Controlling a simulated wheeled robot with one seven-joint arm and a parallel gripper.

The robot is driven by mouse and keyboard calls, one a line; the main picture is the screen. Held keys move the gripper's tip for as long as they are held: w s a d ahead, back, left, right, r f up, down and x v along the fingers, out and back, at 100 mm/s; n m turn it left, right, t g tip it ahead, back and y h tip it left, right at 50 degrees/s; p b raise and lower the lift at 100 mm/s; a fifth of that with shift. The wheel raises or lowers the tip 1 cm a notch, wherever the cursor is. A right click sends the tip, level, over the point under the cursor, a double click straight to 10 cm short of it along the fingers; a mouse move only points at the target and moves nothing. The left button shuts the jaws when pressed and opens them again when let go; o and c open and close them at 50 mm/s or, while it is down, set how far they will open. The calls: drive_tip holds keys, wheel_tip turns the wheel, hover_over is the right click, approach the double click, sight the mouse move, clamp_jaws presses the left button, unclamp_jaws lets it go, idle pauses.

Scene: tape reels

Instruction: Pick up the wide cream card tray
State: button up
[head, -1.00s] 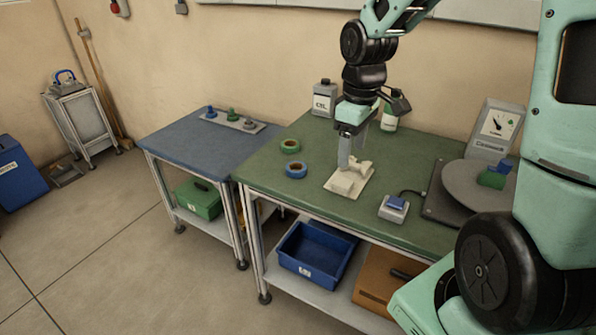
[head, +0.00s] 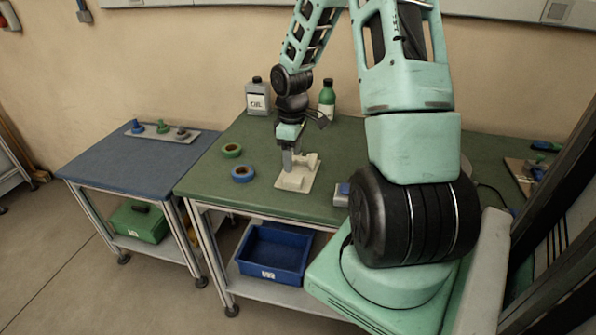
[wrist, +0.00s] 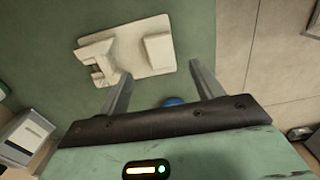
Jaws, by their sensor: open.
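The wide cream card tray (head: 293,184) lies on the green-topped bench, with raised block-like parts on a flat base. It also shows in the wrist view (wrist: 133,62), beyond my fingers. My gripper (head: 287,168) points down at the tray's left part in the head view and hides some of it. In the wrist view my gripper (wrist: 160,70) is open, its two fingers spread with nothing between them. One fingertip overlaps the tray's near edge in the picture. I cannot tell whether it touches.
A blue tape reel (head: 242,174) and a green one (head: 231,150) lie left of the tray. A small blue-topped device (head: 342,192) is to the right. The bench's front left is clear.

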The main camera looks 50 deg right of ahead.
sight(293, 178)
wheel_tip(293, 178, down, 8)
drive_tip(key=shift+r, duration=0.25)
drive_tip(key=c, duration=1.2)
